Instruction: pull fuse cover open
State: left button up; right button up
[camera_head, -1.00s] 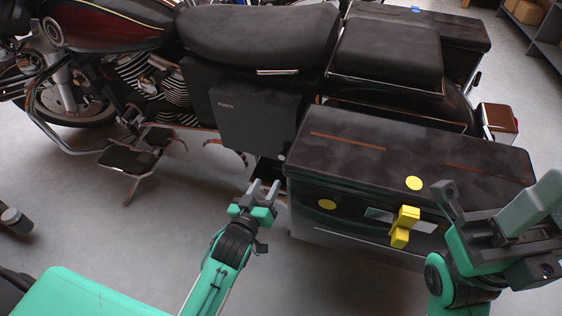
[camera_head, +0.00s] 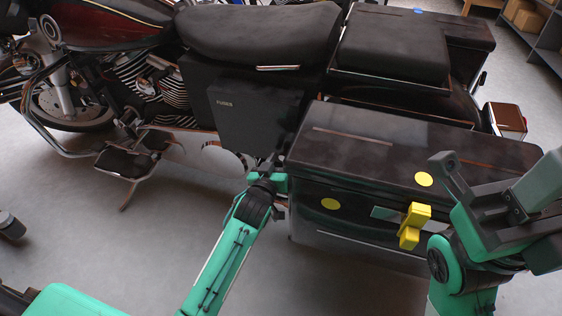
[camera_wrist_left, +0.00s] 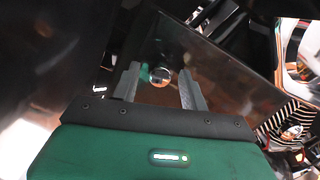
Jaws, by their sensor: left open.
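The fuse cover (camera_head: 245,118) is a dark panel marked FUSES on the motorcycle's side, below the seat. It looks shut. My left gripper (camera_head: 268,166) is at the cover's lower right corner, its fingertips mostly hidden in the dark there. In the left wrist view, the two grey fingers (camera_wrist_left: 159,70) are apart. A round shiny knob (camera_wrist_left: 160,76) shows between them on a dark panel; I cannot tell whether they touch it. My right gripper (camera_head: 490,190) is at the right, in front of the side case; its jaw opening is unclear.
The dark side case (camera_head: 360,240) stands right beside my left gripper and carries a yellow latch (camera_head: 413,226). A footboard (camera_head: 130,163) and chrome pipes lie to the left. The grey floor (camera_head: 110,240) in front is clear.

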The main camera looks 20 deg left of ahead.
pick_arm(q)
grip_shut()
jog(key=shift+s, duration=0.1)
